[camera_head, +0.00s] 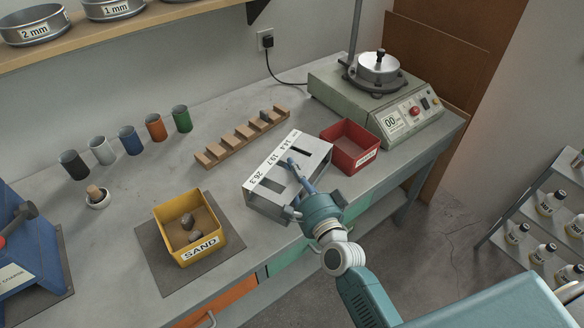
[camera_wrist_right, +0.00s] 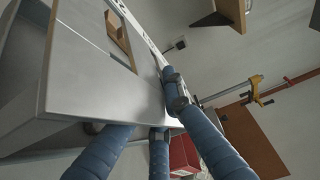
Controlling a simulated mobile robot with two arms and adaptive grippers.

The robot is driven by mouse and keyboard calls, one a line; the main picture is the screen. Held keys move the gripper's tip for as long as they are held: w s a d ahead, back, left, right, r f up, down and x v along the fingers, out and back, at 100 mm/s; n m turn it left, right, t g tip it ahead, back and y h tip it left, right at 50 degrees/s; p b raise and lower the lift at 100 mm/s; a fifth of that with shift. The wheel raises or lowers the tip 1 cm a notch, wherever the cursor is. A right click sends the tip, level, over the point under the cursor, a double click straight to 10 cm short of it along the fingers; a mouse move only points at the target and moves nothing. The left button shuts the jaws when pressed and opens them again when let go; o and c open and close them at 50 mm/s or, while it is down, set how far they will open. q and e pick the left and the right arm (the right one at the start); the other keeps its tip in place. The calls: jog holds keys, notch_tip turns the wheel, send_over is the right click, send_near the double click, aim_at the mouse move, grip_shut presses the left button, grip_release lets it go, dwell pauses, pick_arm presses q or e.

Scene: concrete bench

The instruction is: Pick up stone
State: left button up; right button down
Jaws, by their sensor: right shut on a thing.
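Two grey-brown stones, an upper one (camera_head: 187,220) and a lower one (camera_head: 194,236), lie on the sand in the yellow SAND box (camera_head: 214,240). My right gripper (camera_head: 291,188) is at the metal gauge box (camera_head: 262,207), right of the sand box. One blue finger lies over its slotted top; others are at its front side. In the wrist view, the blue fingers (camera_wrist_right: 164,115) straddle the edge of the gauge box's plate (camera_wrist_right: 85,80), and I see no stone between them. The gripper is shut on the gauge box. My left gripper is out of view.
A red box (camera_head: 351,146) and a green machine (camera_head: 385,105) stand right of the gauge box. A wooden rack (camera_head: 240,135) holds a small stone (camera_head: 264,116). Several coloured cups (camera_head: 131,140) line the back. Blue equipment (camera_head: 30,255) stands far left.

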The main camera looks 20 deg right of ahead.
notch_tip(320, 180, down, 3)
jog(key=b, duration=0.2)
jog(key=shift+w+b, duration=0.1)
jog(key=shift+b, duration=0.3)
jog(key=shift+w+f, duration=0.1)
jog(key=shift+f, duration=0.05)
jog(key=c, duration=2.3)
grip_release()
jog(key=shift+s+f, duration=0.2)
jog(key=shift+f, duration=0.15)
jog(key=o, duration=0.4)
